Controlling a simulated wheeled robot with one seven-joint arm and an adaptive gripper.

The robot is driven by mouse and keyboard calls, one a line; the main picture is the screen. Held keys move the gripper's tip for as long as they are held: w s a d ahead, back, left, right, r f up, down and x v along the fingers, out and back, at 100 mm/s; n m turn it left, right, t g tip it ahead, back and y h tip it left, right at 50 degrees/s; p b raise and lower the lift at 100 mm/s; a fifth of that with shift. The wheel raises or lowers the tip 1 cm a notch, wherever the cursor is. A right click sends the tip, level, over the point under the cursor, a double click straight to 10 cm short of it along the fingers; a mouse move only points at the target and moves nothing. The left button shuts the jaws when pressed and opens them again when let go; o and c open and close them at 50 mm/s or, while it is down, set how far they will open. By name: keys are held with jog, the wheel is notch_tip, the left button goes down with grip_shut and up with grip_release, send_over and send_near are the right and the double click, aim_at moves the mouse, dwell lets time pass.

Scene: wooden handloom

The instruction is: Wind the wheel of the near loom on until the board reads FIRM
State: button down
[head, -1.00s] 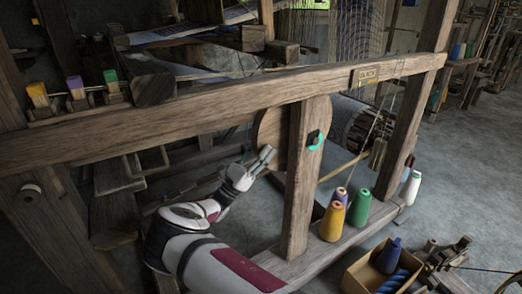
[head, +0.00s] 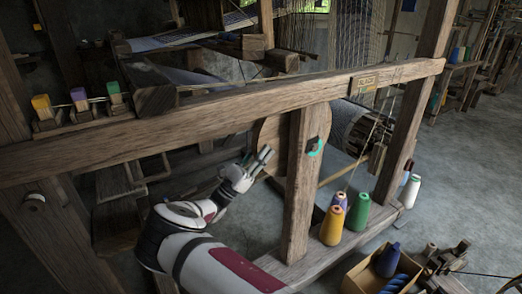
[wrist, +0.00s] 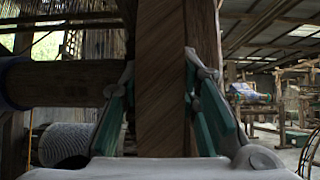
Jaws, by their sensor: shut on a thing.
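My gripper (head: 264,155) is at the wheel's lower left side, left of the post. In the wrist view its two teal-padded fingers (wrist: 160,105) stand on either side of an upright wooden piece (wrist: 163,75), which I take to be the wheel's rim, and are shut on it. The small board (head: 367,82) hangs on the loom's top beam (head: 215,112). Its lettering is too small to read surely.
A dark fitting with a teal ring (head: 314,147) sits on the post. A cardboard box (head: 358,275) of yarn is at the lower right. Floor beyond is open.

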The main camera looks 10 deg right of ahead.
aim_at(255, 147)
jog(key=shift+r+g+y+p, duration=0.4)
jog(key=shift+r+y+p, duration=1.15)
jog(key=shift+p, duration=0.75)
jog(key=c, duration=1.2)
grip_release()
jog(key=shift+a, duration=0.1)
jog(key=shift+v, duration=3.75)
jog(key=shift+f, duration=0.1)
